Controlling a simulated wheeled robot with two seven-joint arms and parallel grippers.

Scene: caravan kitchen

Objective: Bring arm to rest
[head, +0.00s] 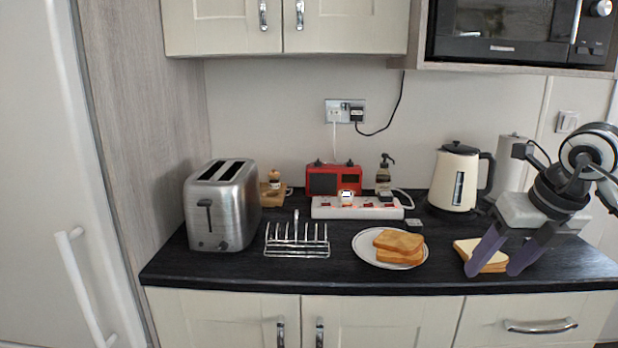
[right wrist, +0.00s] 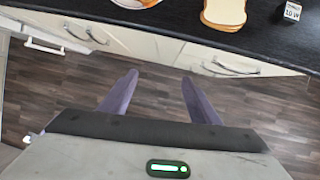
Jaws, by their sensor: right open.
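My right gripper (head: 497,268) comes in from the right in the head view, fingers pointing down near the counter's front edge. Its two purple fingers are apart, with nothing between them in the right wrist view (right wrist: 159,92). In the head view the fingers overlap a stack of bread slices (head: 480,252); the right wrist view shows the bread (right wrist: 224,12) on the counter, away from the fingers. My left gripper is in neither view.
The dark counter (head: 320,275) holds a silver toaster (head: 222,212), an empty toast rack (head: 297,243), a plate (head: 364,246) with toast (head: 399,247), a power strip (head: 330,208), a red radio (head: 334,180) and a cream kettle (head: 455,180). In the right wrist view, floor (right wrist: 150,105) lies below the fingers.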

